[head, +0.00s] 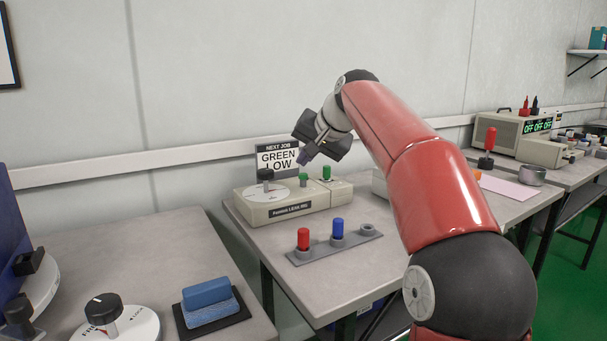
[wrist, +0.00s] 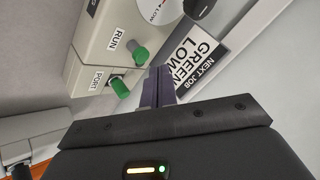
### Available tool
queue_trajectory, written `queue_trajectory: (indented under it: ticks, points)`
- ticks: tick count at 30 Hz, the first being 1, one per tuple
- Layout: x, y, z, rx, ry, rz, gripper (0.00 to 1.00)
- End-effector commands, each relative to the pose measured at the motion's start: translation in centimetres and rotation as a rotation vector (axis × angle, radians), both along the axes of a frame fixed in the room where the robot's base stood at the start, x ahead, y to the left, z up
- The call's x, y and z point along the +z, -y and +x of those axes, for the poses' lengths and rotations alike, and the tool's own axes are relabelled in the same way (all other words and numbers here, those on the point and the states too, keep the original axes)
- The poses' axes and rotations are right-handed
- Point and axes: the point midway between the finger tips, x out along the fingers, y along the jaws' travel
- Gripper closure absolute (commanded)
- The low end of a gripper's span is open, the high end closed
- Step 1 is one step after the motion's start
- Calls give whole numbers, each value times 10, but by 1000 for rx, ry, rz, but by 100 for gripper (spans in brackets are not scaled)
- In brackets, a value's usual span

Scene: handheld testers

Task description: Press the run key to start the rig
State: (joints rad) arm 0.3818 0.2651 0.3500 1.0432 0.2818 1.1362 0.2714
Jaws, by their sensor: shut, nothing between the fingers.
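The cream leak rig (head: 275,212) stands on the middle bench, with a dial and black knob (head: 265,175) on its left. The green run key (head: 303,180) stands on its top; in the wrist view the green key (wrist: 141,56) is beside the RUN label (wrist: 117,40). A green plug (head: 327,172) sits at the port, and it also shows in the wrist view (wrist: 120,87) beside the PORT label. My gripper (head: 303,159) is shut and empty, above and apart from the run key. Its fingertips (wrist: 157,78) appear close to the key in the wrist view.
A card reading NEXT JOB GREEN LOW (head: 277,158) stands behind the rig. A grey rack (head: 318,253) in front holds a red plug (head: 303,239) and a blue plug (head: 337,228), with one empty socket. A blue block (head: 206,293) lies on the left bench.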

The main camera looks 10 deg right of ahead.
Motion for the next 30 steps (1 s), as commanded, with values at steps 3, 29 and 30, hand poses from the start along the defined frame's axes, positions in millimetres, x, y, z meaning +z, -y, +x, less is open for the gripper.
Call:
queue_trajectory:
  ticks: [3, 29, 30]
  points:
    - [0, 0, 0, 0, 0, 0, 100]
    - [-9, 0, 0, 0, 0, 0, 100]
    - [-9, 0, 0, 0, 0, 0, 100]
